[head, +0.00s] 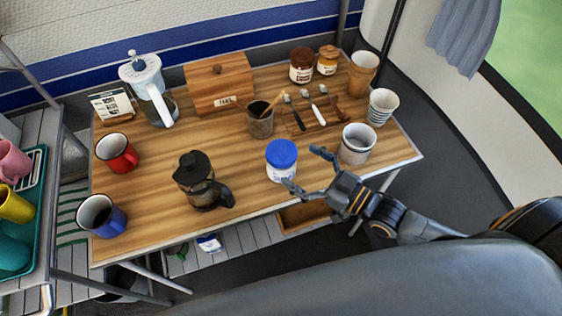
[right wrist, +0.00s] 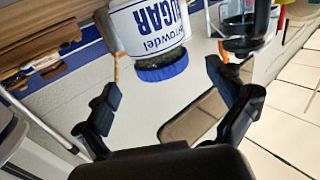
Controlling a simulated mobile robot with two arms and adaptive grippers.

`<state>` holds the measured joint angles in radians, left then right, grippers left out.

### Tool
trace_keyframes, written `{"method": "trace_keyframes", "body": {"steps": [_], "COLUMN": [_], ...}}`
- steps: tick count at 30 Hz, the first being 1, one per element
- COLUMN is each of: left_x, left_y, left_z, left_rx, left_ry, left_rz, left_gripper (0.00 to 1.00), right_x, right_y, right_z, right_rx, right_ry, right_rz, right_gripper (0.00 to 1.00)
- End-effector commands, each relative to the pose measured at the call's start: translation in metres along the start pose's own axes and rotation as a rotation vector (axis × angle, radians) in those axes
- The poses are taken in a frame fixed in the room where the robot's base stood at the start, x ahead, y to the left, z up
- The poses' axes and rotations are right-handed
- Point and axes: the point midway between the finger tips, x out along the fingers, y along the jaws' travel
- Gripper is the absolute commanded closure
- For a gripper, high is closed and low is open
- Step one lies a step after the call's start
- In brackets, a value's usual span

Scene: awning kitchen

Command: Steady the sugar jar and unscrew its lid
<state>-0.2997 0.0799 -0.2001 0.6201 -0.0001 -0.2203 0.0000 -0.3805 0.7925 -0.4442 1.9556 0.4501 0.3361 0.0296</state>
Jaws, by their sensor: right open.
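The sugar jar (head: 281,173) is white with a blue lid (head: 282,151) and stands upright near the front edge of the wooden table (head: 240,200). In the right wrist view the jar (right wrist: 150,25) appears upside down, its SUGAR label readable and its blue lid (right wrist: 162,71) on. My right gripper (head: 306,169) is open beside the jar, on its right. In the wrist view its fingers (right wrist: 163,80) are spread wide with nothing between their pads, and the jar is beyond them. My left gripper is not in view.
A French press (head: 200,182) stands left of the jar, and a grey-white cup (head: 357,146) stands to its right. Behind it are a utensil pot (head: 260,122) and a wooden box (head: 219,82). Some bare tabletop separates the jar from the French press.

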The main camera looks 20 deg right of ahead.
Motion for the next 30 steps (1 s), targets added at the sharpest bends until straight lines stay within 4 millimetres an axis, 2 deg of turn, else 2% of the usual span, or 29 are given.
{"method": "trace_keyframes", "body": {"steps": [7,16,25,26,30], "left_x": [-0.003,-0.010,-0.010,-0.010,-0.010], "left_y": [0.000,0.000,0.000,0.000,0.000], "left_z": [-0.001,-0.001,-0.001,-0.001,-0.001], "left_rx": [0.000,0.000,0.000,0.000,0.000], "left_ry": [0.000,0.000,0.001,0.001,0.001], "left_rz": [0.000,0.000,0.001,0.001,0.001], "left_gripper": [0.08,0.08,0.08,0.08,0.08], "right_x": [0.016,0.054,0.059,0.059,0.059], "right_y": [0.000,0.000,0.000,0.000,0.000], "right_z": [-0.001,0.003,0.004,0.004,0.004], "right_rx": [0.000,0.001,0.000,0.000,0.000], "right_ry": [0.002,0.001,-0.001,-0.001,0.000], "right_rz": [0.000,-0.001,-0.001,-0.001,-0.001], "right_gripper": [0.05,0.05,0.05,0.07,0.36]}}
